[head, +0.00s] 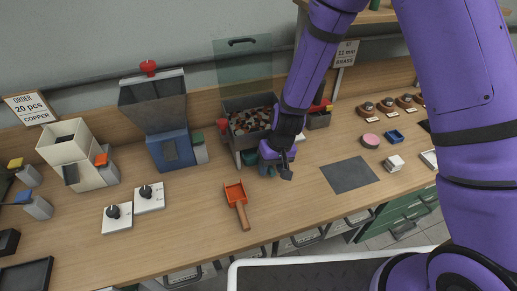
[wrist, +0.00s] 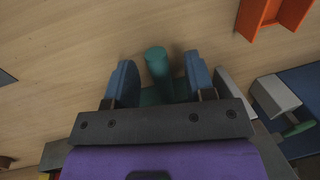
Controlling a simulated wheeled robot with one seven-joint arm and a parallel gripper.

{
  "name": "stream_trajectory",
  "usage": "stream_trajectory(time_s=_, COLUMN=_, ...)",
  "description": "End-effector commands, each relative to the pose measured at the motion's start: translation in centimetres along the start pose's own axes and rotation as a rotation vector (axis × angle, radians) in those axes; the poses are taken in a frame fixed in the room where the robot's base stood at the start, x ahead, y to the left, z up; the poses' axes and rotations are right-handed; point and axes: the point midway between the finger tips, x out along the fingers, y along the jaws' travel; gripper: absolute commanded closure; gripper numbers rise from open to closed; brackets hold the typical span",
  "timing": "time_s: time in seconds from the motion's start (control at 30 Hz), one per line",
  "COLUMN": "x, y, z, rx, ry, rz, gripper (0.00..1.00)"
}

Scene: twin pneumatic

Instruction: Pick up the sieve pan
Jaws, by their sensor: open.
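My gripper (wrist: 160,80) is open, with its two blue-grey fingers on either side of a teal round handle (wrist: 157,65) in the wrist view. The handle stands between the fingers with a gap on both sides. It looks like the handle of the sieve pan, whose body is mostly hidden behind the gripper. In the head view, my gripper (head: 277,156) is low in front of the bin of mixed pieces. A teal part (head: 249,157) shows just left of it, probably the pan. Whether the fingers touch anything is not clear.
An orange scoop (head: 236,197) lies to the front left of my gripper. The bin (head: 233,134) of mixed pieces stands behind it. A dark grey mat (head: 349,174) lies to the right. A blue hopper machine (head: 168,152) stands left. The bench front is mostly clear.

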Motion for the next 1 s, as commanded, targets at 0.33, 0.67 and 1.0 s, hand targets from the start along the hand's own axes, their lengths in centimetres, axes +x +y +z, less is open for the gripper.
stream_trajectory(time_s=0.33, x=1.59, y=0.00, z=-0.04, rx=0.000, ry=0.001, rz=0.000, gripper=0.50)
stream_trajectory(time_s=0.67, x=1.56, y=0.01, z=-0.03, rx=0.000, ry=0.001, rz=0.000, gripper=1.00)
stream_trajectory(time_s=1.0, x=1.42, y=0.02, z=-0.09, rx=0.000, ry=0.002, rz=0.000, gripper=1.00)
